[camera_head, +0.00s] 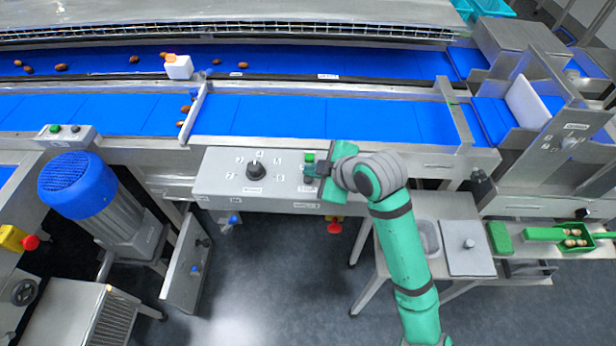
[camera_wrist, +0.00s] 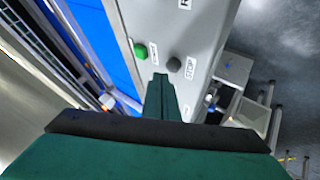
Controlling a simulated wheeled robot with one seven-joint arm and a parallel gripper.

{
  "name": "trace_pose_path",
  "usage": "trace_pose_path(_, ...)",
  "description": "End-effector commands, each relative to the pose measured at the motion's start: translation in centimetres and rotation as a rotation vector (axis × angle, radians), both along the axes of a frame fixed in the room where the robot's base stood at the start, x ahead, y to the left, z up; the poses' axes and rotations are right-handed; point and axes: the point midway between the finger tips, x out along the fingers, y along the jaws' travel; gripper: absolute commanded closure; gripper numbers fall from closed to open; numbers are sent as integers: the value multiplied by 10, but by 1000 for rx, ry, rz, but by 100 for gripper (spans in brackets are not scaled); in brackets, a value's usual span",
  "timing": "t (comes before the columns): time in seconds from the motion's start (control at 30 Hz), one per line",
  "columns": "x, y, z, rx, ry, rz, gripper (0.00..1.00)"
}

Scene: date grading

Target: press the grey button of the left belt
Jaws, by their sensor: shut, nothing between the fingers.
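A grey button (camera_wrist: 173,64) sits beside a green button (camera_wrist: 140,51) on a pale panel in the wrist view, with a STOP label next to the grey one. My gripper (camera_wrist: 160,80) is shut and empty. Its tips appear just short of the two buttons in that view, with no visible contact. In the head view my gripper (camera_head: 322,172) is at the right end of the middle control panel (camera_head: 222,178), below its green button (camera_head: 309,157); the grey button is not clear there. A small button box (camera_head: 65,140) stands farther left.
Blue belts (camera_head: 310,117) run behind the panel, with dates on the far one. A rotary knob (camera_head: 256,170) stands on the panel left of my gripper. A blue-capped motor (camera_head: 75,185) is at left. A steel table (camera_head: 445,210) is at right.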

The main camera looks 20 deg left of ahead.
Motion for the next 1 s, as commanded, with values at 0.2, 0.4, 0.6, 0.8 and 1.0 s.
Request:
trace_pose_path(0.2,0,0,0,1,1,1,100)
trace_pose_path(0.4,0,0,7,-1,0,2,100)
trace_pose_path(0.6,0,0,24,0,-2,1,100)
trace_pose_path(0.8,0,-1,41,-1,-1,0,100)
trace_pose_path(1.0,1,-3,50,0,0,-4,100)
